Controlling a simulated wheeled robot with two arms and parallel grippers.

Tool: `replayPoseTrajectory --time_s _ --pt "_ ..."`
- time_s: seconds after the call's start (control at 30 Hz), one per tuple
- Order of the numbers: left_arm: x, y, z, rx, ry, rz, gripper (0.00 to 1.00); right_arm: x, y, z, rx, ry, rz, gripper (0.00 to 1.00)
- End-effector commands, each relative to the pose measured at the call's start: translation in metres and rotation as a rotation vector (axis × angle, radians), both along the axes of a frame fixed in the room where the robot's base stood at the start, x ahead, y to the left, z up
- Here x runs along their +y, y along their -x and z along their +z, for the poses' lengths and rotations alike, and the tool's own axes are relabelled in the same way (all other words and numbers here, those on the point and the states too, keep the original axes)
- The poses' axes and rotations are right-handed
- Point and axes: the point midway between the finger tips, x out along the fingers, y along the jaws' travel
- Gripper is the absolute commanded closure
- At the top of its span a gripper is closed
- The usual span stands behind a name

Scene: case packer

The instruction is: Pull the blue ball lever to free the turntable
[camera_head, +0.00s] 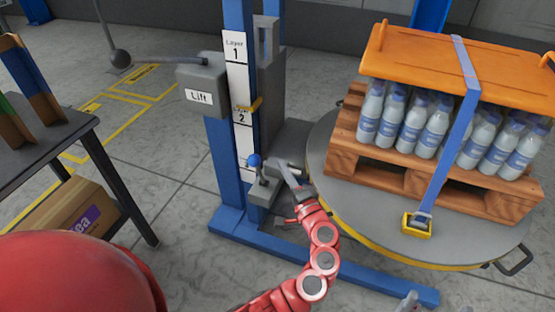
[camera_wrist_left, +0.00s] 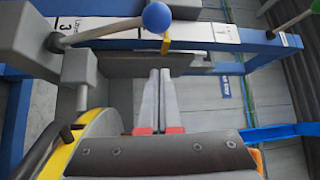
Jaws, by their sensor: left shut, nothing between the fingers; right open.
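The blue ball lever (camera_head: 254,160) stands on a small grey block at the foot of the blue post, its rod leaning slightly. In the left wrist view the blue ball (camera_wrist_left: 157,17) is at the top, beyond my fingertips. My left gripper (camera_head: 284,170) is shut and empty, just right of the lever and apart from the ball; its closed fingers (camera_wrist_left: 160,78) point toward the lever side. The turntable (camera_head: 400,232) is a grey disc with a yellow rim, right of the lever. Only a grey tip of my right gripper (camera_head: 409,301) shows at the bottom edge; it is open.
A wooden pallet (camera_head: 395,173) with bottles, an orange cover (camera_head: 450,62) and a blue strap sits on the turntable. A grey Lift box (camera_head: 203,88) with a dark ball lever (camera_head: 120,58) is on the post. A dark table (camera_head: 45,140) stands left.

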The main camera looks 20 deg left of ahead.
Motion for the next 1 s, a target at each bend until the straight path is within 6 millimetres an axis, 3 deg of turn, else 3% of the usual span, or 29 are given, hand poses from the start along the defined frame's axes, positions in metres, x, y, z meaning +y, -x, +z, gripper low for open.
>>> replayPoseTrajectory --time_s 0.1,0.3,1.0 --pt "-0.017 0.013 -0.002 0.002 -0.002 -0.007 1.00 0.000 0.000 0.002 0.000 0.000 0.000 0.08" --pt "-0.027 0.023 -0.004 0.002 -0.003 -0.003 1.00 0.000 0.000 0.002 0.001 0.000 0.000 0.08" --pt "-0.028 0.024 -0.004 0.001 -0.002 -0.002 1.00 0.000 0.000 0.002 0.000 0.000 0.000 0.08"
